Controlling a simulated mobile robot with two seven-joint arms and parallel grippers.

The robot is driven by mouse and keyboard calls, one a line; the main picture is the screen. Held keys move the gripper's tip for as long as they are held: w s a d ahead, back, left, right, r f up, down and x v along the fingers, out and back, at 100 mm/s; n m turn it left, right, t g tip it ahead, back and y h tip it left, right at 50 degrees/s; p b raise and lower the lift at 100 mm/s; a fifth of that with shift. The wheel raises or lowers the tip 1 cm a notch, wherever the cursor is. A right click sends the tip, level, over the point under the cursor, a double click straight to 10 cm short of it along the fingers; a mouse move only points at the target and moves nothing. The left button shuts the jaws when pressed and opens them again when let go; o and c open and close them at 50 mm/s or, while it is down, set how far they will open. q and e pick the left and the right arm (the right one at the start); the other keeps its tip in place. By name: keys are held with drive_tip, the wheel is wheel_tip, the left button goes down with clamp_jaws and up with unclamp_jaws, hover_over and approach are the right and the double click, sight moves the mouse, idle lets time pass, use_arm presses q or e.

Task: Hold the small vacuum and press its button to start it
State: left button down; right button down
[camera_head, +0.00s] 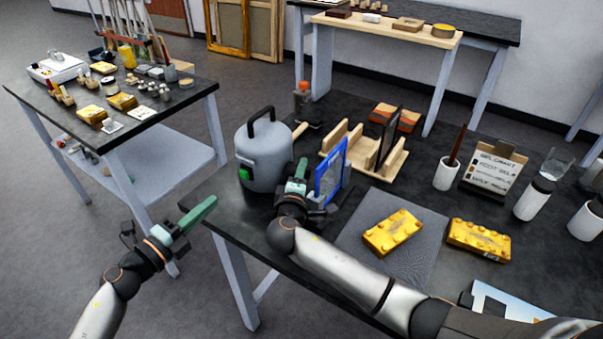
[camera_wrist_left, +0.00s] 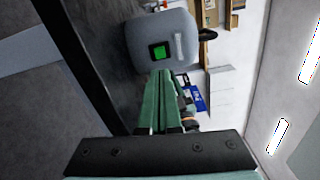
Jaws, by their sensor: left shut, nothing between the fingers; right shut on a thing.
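The small vacuum (camera_head: 265,158) is a grey canister with a black top handle. It stands upright at the table's left end. Its green button (camera_head: 245,173) faces left; in the left wrist view the vacuum (camera_wrist_left: 180,35) shows the button (camera_wrist_left: 158,52) just beyond the fingertips. My left gripper (camera_head: 208,203) is shut and empty, apart from the vacuum, off the table's edge; its fingers (camera_wrist_left: 160,80) point toward the button. My right gripper (camera_head: 300,170) is shut at the vacuum's right side, seemingly on it; the contact is hidden.
A blue-framed panel (camera_head: 331,178) stands right beside my right gripper. A wooden rack (camera_head: 340,143) is behind it. Yellow blocks (camera_head: 393,232) lie on and beside a grey mat (camera_head: 362,240). A side table (camera_head: 180,105) with small items stands at left, with clear floor between.

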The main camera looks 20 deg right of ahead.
sight(244, 175)
use_arm(q)
drive_tip(key=w+r+m+t+y, duration=0.4)
drive_tip(key=r+t+y, duration=0.1)
drive_tip(key=r, duration=0.3)
drive_tip(key=s+f+m+g+y, duration=0.4)
drive_tip(key=s+f+m+y, duration=0.15)
drive_tip(key=f+m, duration=0.2)
drive_tip(key=shift+y, duration=0.25)
drive_tip(key=shift+w+d+r, duration=0.15)
drive_tip(key=shift+w+d, duration=1.35)
drive_tip(key=shift+d, duration=0.3)
drive_tip(key=shift+w+d+r, duration=0.1)
drive_tip(key=shift+w+d, duration=1.4)
drive_tip(key=shift+d, duration=0.3)
drive_tip(key=shift+w+d, duration=0.1)
